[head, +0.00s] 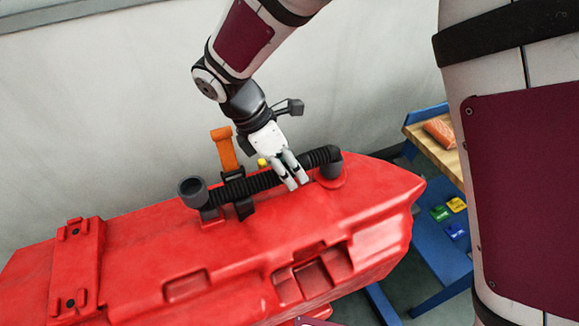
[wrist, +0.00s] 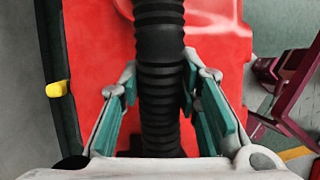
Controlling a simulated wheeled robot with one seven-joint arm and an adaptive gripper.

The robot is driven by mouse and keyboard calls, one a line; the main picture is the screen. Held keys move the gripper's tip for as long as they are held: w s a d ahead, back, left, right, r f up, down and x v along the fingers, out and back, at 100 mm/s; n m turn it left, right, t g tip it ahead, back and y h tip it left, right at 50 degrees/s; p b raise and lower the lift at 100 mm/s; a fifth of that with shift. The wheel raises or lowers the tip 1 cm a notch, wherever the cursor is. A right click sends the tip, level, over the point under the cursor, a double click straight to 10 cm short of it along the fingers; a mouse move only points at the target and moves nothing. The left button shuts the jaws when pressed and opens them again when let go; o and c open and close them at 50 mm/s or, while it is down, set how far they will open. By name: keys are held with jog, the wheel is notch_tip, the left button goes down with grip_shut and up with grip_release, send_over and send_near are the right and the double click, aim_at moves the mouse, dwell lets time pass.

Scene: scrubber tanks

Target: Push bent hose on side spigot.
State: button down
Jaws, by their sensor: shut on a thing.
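A black ribbed hose (head: 262,181) lies along the top of the red tank (head: 130,275). Its right end is a dark elbow (head: 329,163) that bends down at a round red collar (head: 333,181) on the tank; I cannot tell whether the elbow is seated on a spigot there. At the hose's left end stands a dark grey open cup (head: 192,189). My gripper (head: 298,184) is shut on the hose, closer to the elbow. In the wrist view the hose (wrist: 158,85) runs between the teal finger pads (wrist: 158,100), with a smooth band ahead of the fingertips.
An orange upright piece (head: 224,150) and a black clip stand by the hose, left of my gripper. A yellow knob (head: 262,162) is just behind it. A grey wall (head: 110,110) is behind the tank. A blue bench (head: 445,190) with a wooden top stands right.

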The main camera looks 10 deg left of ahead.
jog(key=shift+f, duration=0.4)
jog(key=shift+r, duration=0.15)
dwell(0.6)
jog(key=c, duration=0.6)
grip_release()
jog(key=shift+p+v, duration=0.8)
jog(key=shift+v, duration=1.45)
